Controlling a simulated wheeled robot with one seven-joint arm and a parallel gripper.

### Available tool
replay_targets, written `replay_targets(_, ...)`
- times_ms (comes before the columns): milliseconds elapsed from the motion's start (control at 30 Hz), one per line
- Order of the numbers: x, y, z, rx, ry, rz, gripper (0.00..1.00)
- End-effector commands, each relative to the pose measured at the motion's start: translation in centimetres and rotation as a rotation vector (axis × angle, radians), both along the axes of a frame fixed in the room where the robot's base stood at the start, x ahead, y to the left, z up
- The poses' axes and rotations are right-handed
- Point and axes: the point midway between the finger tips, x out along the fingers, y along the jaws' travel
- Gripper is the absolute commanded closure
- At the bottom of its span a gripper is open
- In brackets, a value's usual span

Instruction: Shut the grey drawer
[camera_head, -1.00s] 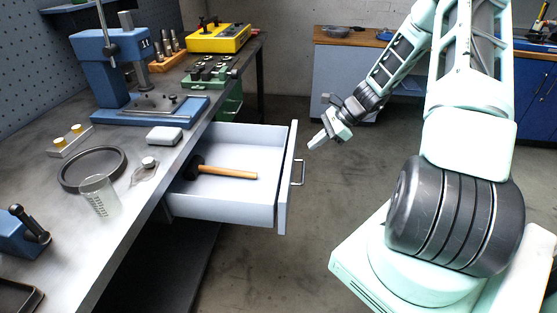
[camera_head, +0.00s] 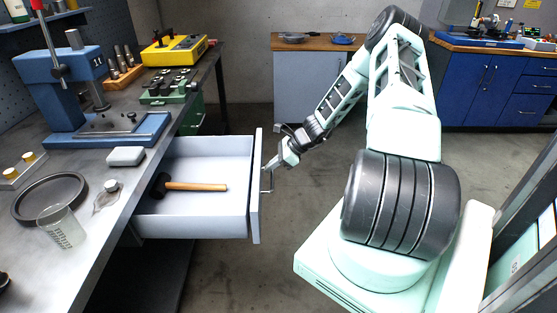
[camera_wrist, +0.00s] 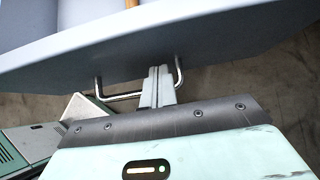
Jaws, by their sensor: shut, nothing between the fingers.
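The grey drawer (camera_head: 190,217) is pulled out from under the workbench, and a hammer (camera_head: 195,186) with a black head and wooden handle lies in it. Its front panel (camera_head: 256,200) carries a metal bar handle (camera_head: 267,184). My gripper (camera_head: 272,166) is at the outer side of the front panel, by the handle. In the wrist view my shut gripper (camera_wrist: 158,80) points at the front panel (camera_wrist: 130,52), between the two posts of the handle (camera_wrist: 120,97). The fingers cover part of the handle bar. I cannot tell whether the tips touch the panel.
The workbench (camera_head: 95,215) holds a blue press (camera_head: 62,92), a black ring (camera_head: 50,197), a clear beaker (camera_head: 62,228) and a white box (camera_head: 126,156). Bare floor (camera_head: 225,275) lies in front of the drawer. Blue cabinets (camera_head: 485,90) stand at the back right.

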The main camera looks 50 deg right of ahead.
Motion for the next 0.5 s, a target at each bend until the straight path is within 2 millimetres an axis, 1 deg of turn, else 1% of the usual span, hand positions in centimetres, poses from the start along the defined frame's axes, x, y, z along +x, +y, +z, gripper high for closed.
replay_targets(100,0.24,0.26,-0.31,0.001,0.000,0.001,1.00)
replay_targets(500,0.42,0.41,-0.33,0.000,0.000,0.001,1.00)
